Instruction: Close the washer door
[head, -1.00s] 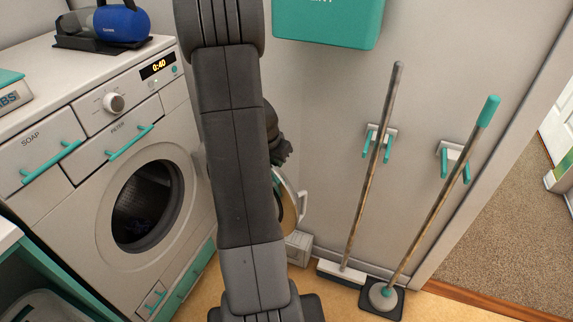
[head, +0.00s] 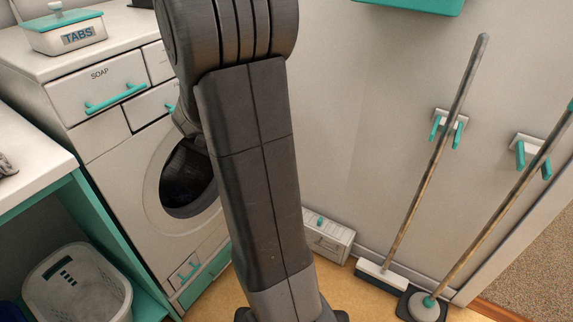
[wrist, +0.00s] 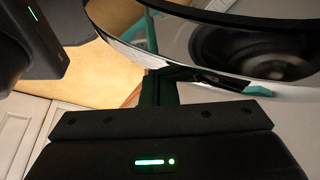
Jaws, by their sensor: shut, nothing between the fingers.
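The white washer (head: 112,165) stands at the left in the head view. Its dark round drum opening (head: 185,180) is uncovered and partly hidden by my arm. In the wrist view, the washer door (wrist: 122,46) shows as a curved pale and dark rim across the top, swung away from the opening (wrist: 245,48). My gripper (wrist: 165,80) is shut and empty, close beside the door's rim; I cannot tell whether they touch. In the head view, my arm hides the gripper and the door.
A teal-edged counter (head: 75,178) with a white basket (head: 75,285) below is at the left. A TABS box (head: 65,35) sits on the washer. A small white box (head: 328,238) stands by the wall.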

